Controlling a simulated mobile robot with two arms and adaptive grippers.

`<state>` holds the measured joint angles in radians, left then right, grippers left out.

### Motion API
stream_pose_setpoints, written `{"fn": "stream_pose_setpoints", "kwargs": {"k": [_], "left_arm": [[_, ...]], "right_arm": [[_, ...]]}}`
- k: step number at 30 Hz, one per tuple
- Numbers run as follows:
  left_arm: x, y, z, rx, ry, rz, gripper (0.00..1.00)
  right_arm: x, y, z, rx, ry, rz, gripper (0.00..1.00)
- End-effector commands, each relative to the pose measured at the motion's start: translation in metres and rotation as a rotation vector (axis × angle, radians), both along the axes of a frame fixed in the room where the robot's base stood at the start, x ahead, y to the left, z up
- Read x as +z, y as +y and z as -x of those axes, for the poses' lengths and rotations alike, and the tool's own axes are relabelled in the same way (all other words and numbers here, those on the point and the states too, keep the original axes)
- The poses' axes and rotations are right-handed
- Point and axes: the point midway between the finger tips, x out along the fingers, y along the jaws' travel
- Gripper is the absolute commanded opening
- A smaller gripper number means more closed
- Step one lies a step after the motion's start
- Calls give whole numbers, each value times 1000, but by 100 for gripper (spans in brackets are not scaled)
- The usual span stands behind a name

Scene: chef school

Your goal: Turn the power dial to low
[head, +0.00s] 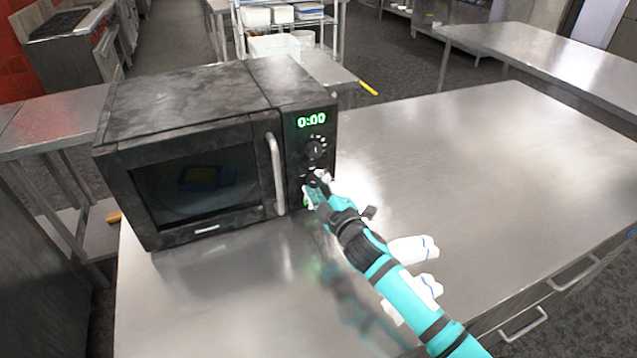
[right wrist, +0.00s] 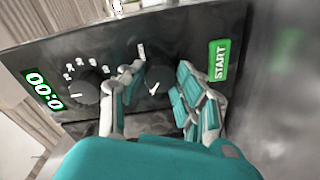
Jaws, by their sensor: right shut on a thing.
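The black microwave (head: 190,115) stands on a steel counter with its door shut and a green 0:00 display (head: 311,119). Its upper dial (head: 316,149) is in plain view and also shows in the right wrist view (right wrist: 86,89). The lower dial, which I take as the power dial (right wrist: 156,82), sits between the fingers of my right gripper (right wrist: 160,88). In the head view the right gripper (head: 317,188) is at the panel and mostly covers that dial. Its exact setting is hard to read. The left gripper is out of view.
The green START button (right wrist: 219,60) is close beside one finger. The door handle (head: 276,173) is left of the panel. White items (head: 412,250) lie on the counter (head: 450,150) beside my right arm. The counter's right side is clear.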

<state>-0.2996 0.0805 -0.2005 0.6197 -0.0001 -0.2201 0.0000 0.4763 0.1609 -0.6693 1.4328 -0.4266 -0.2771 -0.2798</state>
Motion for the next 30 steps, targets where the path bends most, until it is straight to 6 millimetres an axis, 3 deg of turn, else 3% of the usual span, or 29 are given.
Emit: {"fn": "stream_pose_setpoints", "kwargs": {"k": [12, 29, 30], "left_arm": [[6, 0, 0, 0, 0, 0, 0], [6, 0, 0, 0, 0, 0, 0], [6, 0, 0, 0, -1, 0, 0]], "right_arm": [[-1, 0, 0, -2, -71, 178, 1], [-1, 0, 0, -1, -81, 203, 1], [-1, 0, 0, -1, -81, 203, 38]]}}
